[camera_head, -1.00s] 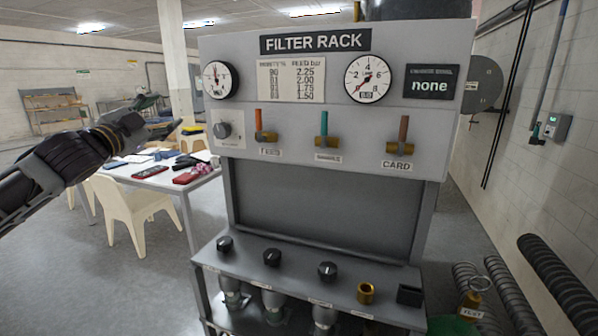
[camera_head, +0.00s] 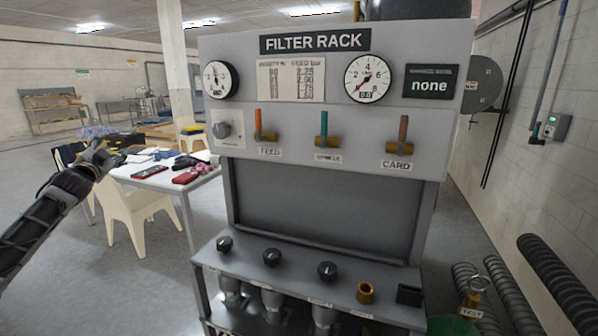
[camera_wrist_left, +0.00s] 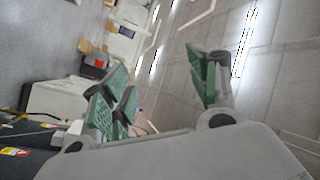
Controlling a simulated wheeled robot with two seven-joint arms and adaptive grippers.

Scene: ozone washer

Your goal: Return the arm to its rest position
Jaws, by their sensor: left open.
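My left arm comes in from the left in the head view. Its gripper (camera_head: 100,155) is in front of the table's left end and clear of the filter rack (camera_head: 437,140). In the left wrist view, the green-padded fingers of the same gripper (camera_wrist_left: 162,95) are spread apart with nothing between them. The rack has three upright levers: an orange one (camera_head: 258,120), a teal one (camera_head: 324,123) and a red-brown one (camera_head: 403,128). Its display (camera_head: 432,86) reads "none". My right gripper is not in view.
A white table (camera_head: 198,183) with red and dark items stands behind, with a cream chair (camera_head: 135,215) before it. The rack's lower shelf (camera_head: 300,290) carries black knobs and a brass ring (camera_head: 365,292). Dark ribbed hoses (camera_head: 555,280) lie at right. Open floor lies at lower left.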

